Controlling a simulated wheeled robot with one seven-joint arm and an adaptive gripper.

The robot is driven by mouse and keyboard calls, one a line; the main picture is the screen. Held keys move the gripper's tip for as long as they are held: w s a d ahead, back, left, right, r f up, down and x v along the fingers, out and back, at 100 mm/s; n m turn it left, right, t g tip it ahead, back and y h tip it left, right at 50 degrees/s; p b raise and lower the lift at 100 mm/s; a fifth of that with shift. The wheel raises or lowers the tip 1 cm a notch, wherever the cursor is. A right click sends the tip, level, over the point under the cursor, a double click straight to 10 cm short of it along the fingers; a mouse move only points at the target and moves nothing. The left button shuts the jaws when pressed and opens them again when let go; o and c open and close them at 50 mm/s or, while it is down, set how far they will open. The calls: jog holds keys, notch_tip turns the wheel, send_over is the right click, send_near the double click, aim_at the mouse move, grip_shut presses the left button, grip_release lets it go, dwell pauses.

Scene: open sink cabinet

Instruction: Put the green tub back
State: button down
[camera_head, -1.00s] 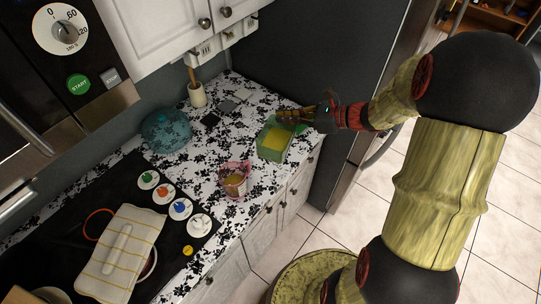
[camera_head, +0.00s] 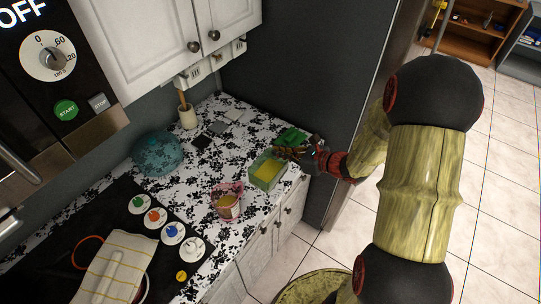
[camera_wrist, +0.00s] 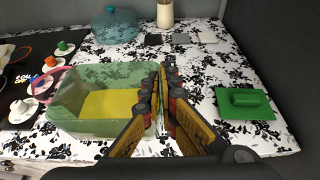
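The green tub (camera_head: 267,171) is a see-through box with yellow contents, standing upright and uncovered on the counter. It fills the left-middle of the wrist view (camera_wrist: 75,122). A flat green lid with a raised handle (camera_wrist: 245,103) lies on the counter to the right of the tub; it also shows in the head view (camera_head: 291,136). My gripper (camera_head: 292,153) is between tub and lid, near the tub's right side. In the wrist view its fingers (camera_wrist: 163,85) are close together with a narrow gap and nothing seen in it. The left finger overlaps the tub's right wall; contact is unclear.
A utensil pot (camera_head: 188,117) and flat tiles stand behind. The stove knobs are at left. A dark tall panel (camera_head: 330,80) bounds the counter's right end.

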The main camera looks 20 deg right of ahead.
jog(key=w+f, duration=0.2)
jog(key=w, duration=0.1)
jog(key=w+f, duration=0.3)
jog(key=w+d+f+b, duration=0.1)
jog(key=w+f, duration=0.2)
jog(key=w, duration=0.1)
jog(key=shift+f, duration=1.6)
jog(key=c, duration=2.6)
grip_release()
jog(key=shift+f+b, duration=0.2)
jog(key=shift+b, duration=0.2)
jog(key=o, duration=0.5)
jog(key=shift+o, duration=0.3)
jog(key=shift+r, duration=0.15)
